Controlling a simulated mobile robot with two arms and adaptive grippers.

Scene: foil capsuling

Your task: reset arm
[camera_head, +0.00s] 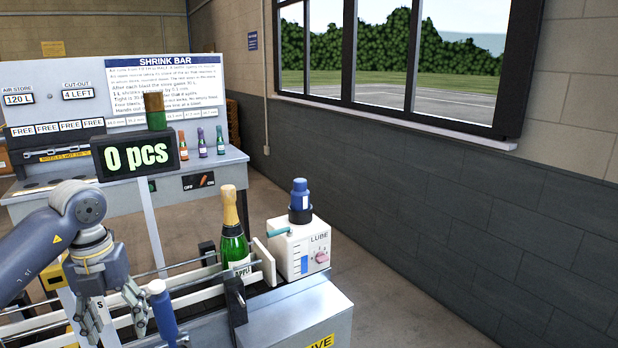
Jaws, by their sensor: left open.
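My left arm comes in from the left, and my left gripper (112,312) hangs with its fingers pointing down, open, with nothing seen between them. It is over the left part of the conveyor, near a blue upright handle-like thing (162,312). My right gripper is not in view. A green bottle with a gold foil neck (234,240) stands upright between the conveyor rails, to the right of the gripper and well apart from it.
A white LUBE box (300,247) with a blue bottle on top (300,198) stands right of the conveyor (190,298). A "0 pcs" display (138,158) rises on a post behind the gripper. The shrink bar bench (200,163) with several small bottles stands behind. Floor at right is clear.

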